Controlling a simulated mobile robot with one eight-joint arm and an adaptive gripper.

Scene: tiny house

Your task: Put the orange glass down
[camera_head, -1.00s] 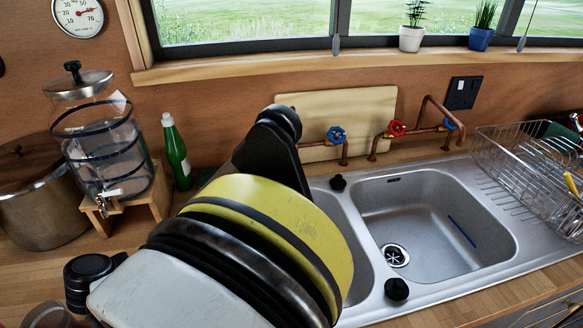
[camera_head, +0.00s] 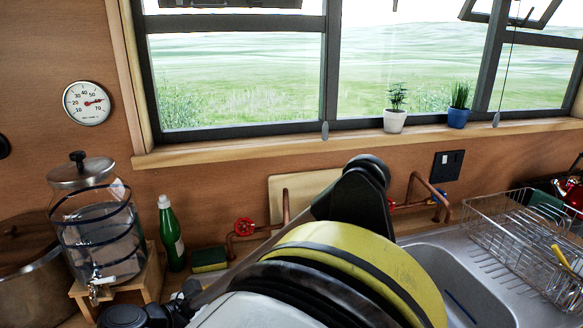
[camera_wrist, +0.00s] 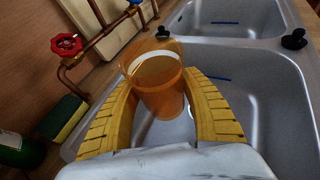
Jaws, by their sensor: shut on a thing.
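In the wrist view, the orange glass (camera_wrist: 158,82) is see-through and stands roughly upright between the two yellow fingers of my gripper (camera_wrist: 160,103). The fingers are shut on it from both sides. It is held over the left basin of the metal sink (camera_wrist: 255,115); how high above the basin floor I cannot tell. In the head view, my yellow and black arm covers the gripper and the glass.
Copper pipes with a red valve (camera_wrist: 67,45) run along the wall. A sponge (camera_head: 209,259), a green bottle (camera_head: 171,235) and a glass dispenser (camera_head: 97,225) stand left of the sink. A wire dish rack (camera_head: 520,235) stands on the right.

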